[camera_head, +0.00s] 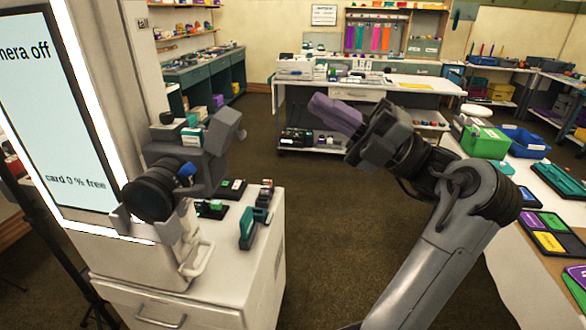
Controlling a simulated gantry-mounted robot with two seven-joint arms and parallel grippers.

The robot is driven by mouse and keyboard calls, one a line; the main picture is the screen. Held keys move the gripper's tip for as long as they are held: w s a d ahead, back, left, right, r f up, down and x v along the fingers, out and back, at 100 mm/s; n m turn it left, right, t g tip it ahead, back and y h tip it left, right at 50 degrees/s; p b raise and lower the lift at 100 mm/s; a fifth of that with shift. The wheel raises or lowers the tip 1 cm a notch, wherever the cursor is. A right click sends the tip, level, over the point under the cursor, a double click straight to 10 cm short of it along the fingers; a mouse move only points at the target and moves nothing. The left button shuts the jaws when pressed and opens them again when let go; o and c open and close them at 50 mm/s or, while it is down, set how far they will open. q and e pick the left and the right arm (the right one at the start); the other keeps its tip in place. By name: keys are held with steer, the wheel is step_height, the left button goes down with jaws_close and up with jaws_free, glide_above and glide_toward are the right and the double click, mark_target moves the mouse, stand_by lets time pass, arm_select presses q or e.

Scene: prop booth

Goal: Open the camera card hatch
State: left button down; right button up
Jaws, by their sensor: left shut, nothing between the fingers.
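The camera (210,165) is a grey body with a black round lens part and a small blue part on its side. It stands on the white cabinet at the left. Its card hatch cannot be made out at this size and angle. A screen (60,110) beside it reads "camera off", cut at the edge, and "card 0 % free". My left gripper (332,113) has purple fingers, closed together and empty. It is in the air to the right of the camera, clearly apart from it, pointing up and left. My right gripper does not show.
The white cabinet (187,314) holds a teal item (247,228) and small coloured pieces right of the camera. A long table with a green bin (485,142) and a blue bin (524,144) is at the right. Open floor lies between cabinet and table.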

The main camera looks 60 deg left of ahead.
mark_target(228, 134)
arm_select(q)
step_height(228, 134, down, 15)
steer(key=w+a+m+t+y+b, duration=0.1)
steer(key=w+m+b, duration=0.15)
steer(key=b, duration=0.45)
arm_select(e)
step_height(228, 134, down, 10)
arm_select(q)
steer(key=p+x, duration=0.5)
steer(key=x, duration=0.9)
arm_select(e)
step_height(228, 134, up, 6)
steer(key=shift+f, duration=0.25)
arm_select(q)
steer(key=shift+s+a+r, duration=0.1)
steer(key=shift+r, duration=0.05)
